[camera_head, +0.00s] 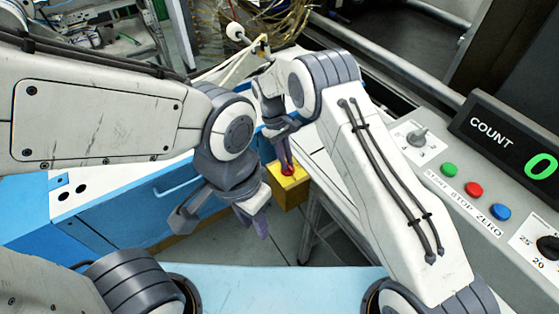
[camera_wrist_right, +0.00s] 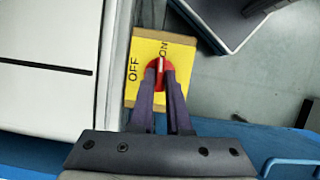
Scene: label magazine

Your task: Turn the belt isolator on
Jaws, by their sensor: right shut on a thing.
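The belt isolator is a yellow box (camera_head: 290,192) with a red knob (camera_head: 288,172), low beside the blue cabinet. In the right wrist view its yellow face (camera_wrist_right: 144,50) reads OFF at the left and ON at the top. My right gripper (camera_head: 286,162) is shut on the red knob (camera_wrist_right: 160,64), with its fingers on either side of it. The knob's pale line stands upright in that view, lined up with ON. My left gripper (camera_head: 222,220) hangs nearer the camera, to the left of the box, with its fingers apart and empty.
A grey control panel (camera_head: 450,200) with green, red and blue buttons and a COUNT display (camera_head: 505,140) reading 0 stands at the right. A blue cabinet (camera_head: 130,205) lies at the left. Grey floor (camera_wrist_right: 245,90) is open beside the box.

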